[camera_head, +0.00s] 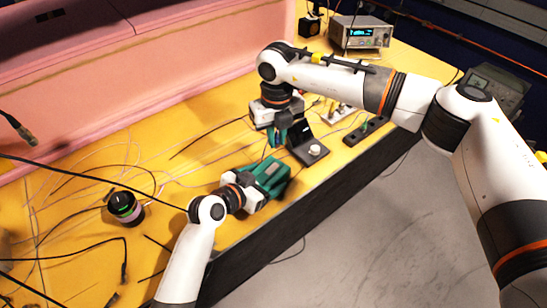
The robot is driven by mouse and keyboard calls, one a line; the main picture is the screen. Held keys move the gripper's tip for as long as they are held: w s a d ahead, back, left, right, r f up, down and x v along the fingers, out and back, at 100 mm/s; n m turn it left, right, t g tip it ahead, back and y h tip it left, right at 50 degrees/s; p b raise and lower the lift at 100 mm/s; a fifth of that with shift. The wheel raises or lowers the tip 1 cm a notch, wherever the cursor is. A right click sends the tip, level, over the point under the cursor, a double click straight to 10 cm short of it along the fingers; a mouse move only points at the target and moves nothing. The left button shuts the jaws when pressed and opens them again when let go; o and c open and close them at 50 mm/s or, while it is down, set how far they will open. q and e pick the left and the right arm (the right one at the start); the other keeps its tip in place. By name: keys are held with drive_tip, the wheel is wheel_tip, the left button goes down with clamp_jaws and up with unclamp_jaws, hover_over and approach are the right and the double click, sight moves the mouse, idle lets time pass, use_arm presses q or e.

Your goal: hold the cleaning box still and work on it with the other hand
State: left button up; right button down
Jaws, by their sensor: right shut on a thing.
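The cleaning box (308,152) is a dark box with a pale round knob on top, standing near the front edge of the yellow table. My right gripper (281,137) comes down from above at the box's left end. It is shut on the box there, and its jaws partly hide that end. My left gripper (276,172), with green jaws, is low over the table just below and left of the box. A small gap shows between them.
A round black and green item (125,208) stands at the left among loose cables. A black strip (365,131) lies right of the box along the front edge. An instrument with a lit display (361,33) stands at the back. A pink foam wall (150,75) bounds the far side.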

use_arm(q)
drive_tip(key=shift+o, duration=0.4)
drive_tip(key=v, duration=1.2)
drive_tip(key=shift+s+f, duration=0.1)
